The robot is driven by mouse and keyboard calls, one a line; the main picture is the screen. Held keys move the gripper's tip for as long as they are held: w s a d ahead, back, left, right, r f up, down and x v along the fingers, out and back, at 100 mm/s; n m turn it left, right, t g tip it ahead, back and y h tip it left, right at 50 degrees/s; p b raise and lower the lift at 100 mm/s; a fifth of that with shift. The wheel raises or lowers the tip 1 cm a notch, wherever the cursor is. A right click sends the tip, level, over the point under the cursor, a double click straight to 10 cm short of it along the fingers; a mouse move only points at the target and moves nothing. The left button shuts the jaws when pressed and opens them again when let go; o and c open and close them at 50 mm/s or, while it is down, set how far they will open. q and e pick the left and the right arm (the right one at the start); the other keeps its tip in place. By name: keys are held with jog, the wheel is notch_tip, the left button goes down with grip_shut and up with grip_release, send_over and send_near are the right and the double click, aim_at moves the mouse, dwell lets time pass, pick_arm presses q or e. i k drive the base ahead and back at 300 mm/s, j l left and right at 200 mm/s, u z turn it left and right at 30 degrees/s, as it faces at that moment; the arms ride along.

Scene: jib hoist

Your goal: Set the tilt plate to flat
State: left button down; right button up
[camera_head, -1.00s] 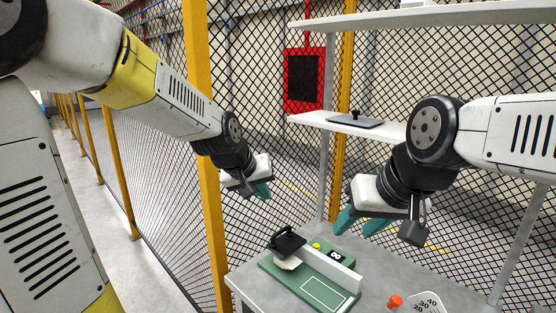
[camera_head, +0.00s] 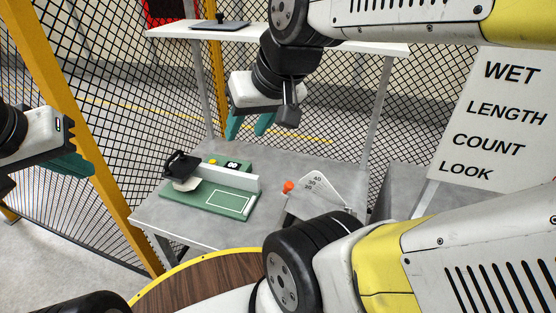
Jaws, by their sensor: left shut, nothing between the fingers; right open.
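A pale quadrant scale (camera_head: 318,187) marked 40, 30 and 20 stands on the right part of the grey table. An orange knob (camera_head: 288,186) sits at its left side. This looks like the tilt plate's scale; my arm hides its lower front, and I cannot read the plate's angle. My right gripper (camera_head: 250,126) is open and empty, above the table's back and up-left of the scale. My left gripper (camera_head: 78,166) is shut and empty at the left edge, beyond the table's left side, far from the scale.
A green device (camera_head: 215,200) with a white bar, black handle and yellow button lies on the grey table (camera_head: 165,217). A white shelf (camera_head: 185,31) holds a dark plate (camera_head: 221,25). A sign (camera_head: 495,125) stands right. A round wooden top (camera_head: 205,284) is nearest.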

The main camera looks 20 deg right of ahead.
aim_at(305, 204)
jog(key=k+j+z, duration=0.1)
jog(key=z, duration=1.3)
jog(key=k+l, duration=0.25)
jog(key=l, duration=0.3)
jog(key=u, duration=0.05)
